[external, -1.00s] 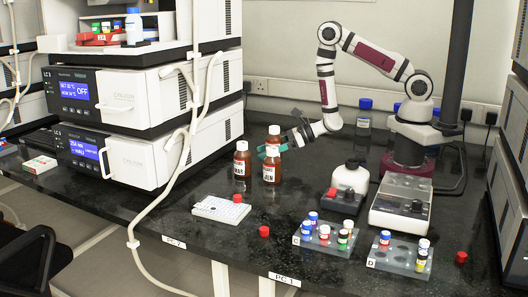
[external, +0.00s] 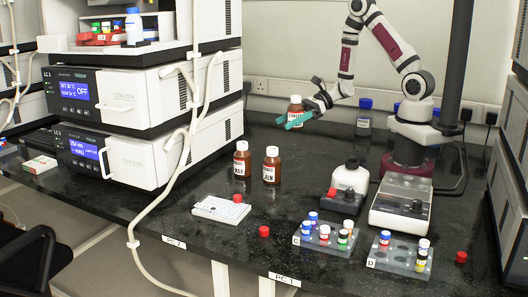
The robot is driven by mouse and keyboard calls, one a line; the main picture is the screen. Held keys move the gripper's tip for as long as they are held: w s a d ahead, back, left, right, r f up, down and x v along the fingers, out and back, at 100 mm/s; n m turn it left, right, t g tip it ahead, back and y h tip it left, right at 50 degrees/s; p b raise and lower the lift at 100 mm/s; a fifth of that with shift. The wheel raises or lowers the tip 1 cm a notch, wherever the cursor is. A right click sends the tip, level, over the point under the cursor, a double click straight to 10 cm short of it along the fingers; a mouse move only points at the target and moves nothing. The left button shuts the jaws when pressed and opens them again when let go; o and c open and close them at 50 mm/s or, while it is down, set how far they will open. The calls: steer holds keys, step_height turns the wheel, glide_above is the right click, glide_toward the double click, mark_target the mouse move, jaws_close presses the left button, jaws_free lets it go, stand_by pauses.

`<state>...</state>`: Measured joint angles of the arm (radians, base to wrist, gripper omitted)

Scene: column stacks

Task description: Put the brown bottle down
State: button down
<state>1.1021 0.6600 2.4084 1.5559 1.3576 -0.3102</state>
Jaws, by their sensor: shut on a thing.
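My gripper (external: 299,118) is shut on a brown bottle (external: 295,110) with a white cap. It holds the bottle upright, well above the bench, at the upper middle of the external view. The teal fingers hide the lower part of this bottle. Two more brown bottles with white caps and white labels stand upright on the dark bench (external: 330,160) below and to the left of the gripper: one on the left (external: 242,170) and one on the right (external: 272,175). They stand apart from each other.
A white perforated rack (external: 221,209) lies in front of the standing bottles. A white container (external: 350,178), a balance (external: 401,205) and two vial racks (external: 326,236) (external: 400,254) are to the right. Stacked instruments (external: 160,125) fill the left. The bench behind the bottles is clear.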

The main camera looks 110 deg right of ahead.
steer(key=a+n+g+y, duration=0.1)
steer(key=a+n+y, duration=0.4)
steer(key=a, duration=0.2)
steer(key=n+g+y, duration=0.4)
glide_above(307, 192)
steer(key=f, duration=0.7)
steer(key=shift+s+d, duration=0.1)
steer(key=shift+s, duration=0.15)
steer(key=shift+t, duration=0.3)
steer(key=f, duration=0.4)
steer(key=shift+w+a, duration=0.25)
steer(key=shift+a, duration=0.05)
steer(key=shift+f, duration=0.3)
steer(key=shift+c, duration=0.4)
jaws_free()
steer(key=shift+f, duration=0.15)
